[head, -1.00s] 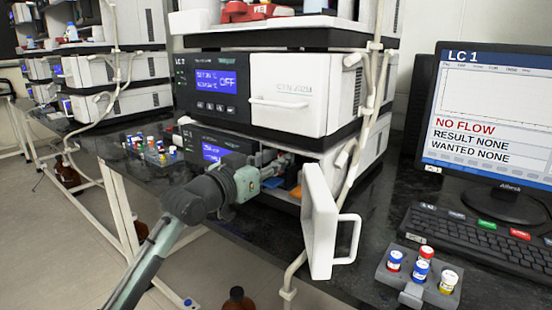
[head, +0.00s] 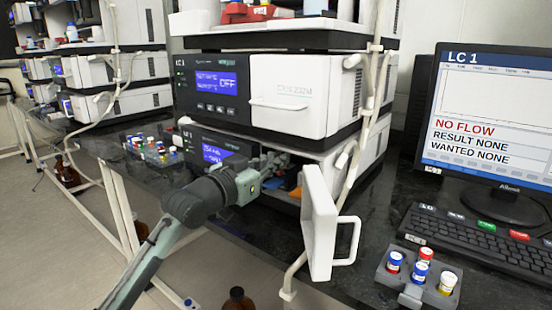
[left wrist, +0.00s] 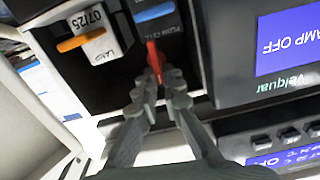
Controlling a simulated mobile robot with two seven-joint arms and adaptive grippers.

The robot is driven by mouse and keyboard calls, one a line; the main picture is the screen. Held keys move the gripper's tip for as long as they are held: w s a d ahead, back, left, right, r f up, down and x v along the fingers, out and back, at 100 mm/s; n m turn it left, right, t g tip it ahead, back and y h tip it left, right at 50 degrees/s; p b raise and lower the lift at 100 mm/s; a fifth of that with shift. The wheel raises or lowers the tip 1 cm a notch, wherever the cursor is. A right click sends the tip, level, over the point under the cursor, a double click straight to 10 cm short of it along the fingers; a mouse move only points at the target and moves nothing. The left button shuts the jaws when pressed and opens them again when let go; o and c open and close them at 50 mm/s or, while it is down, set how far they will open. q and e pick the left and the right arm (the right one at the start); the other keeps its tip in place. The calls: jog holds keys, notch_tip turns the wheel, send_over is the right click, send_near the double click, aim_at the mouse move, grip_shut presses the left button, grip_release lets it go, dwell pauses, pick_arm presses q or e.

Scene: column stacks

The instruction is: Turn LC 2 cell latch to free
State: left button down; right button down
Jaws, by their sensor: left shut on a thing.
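A small red latch (left wrist: 154,58) stands out from the dark inner panel in the left wrist view, below a blue label. My left gripper (left wrist: 161,82) is shut on it, with a fingertip on each side. In the head view my left gripper (head: 273,163) reaches into the open front bay of the lower module (head: 340,150); its fingertips are small there and the latch cannot be made out. The bay's white door (head: 320,225) is swung open to the right. My right gripper is not in view.
An orange lever (left wrist: 82,42) sits beside a lamp label dated 07/25 in the bay. A nearby display (left wrist: 290,38) reads LAMP OFF. The monitor (head: 485,115) reads LC 1 and NO FLOW. A vial rack (head: 412,275) stands right of the door.

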pick_arm(q)
jog(key=shift+s+d+f+m+p, duration=0.25)
jog(key=shift+m+p, duration=0.8)
jog(key=shift+m, duration=1.75)
jog(key=shift+s+d+f+m+p, duration=0.1)
jog(key=shift+d+f+m+p, duration=0.2)
jog(key=shift+m+p, duration=1.6)
jog(key=shift+s+d+f+m+p, duration=0.15)
jog(key=shift+f+m, duration=0.2)
jog(key=shift+m, duration=3.35)
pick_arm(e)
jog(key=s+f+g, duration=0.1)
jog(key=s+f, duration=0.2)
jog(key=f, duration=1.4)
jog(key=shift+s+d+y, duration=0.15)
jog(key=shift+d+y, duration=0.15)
pick_arm(q)
jog(key=c, duration=1.7)
grip_release()
jog(key=shift+s+a, duration=0.1)
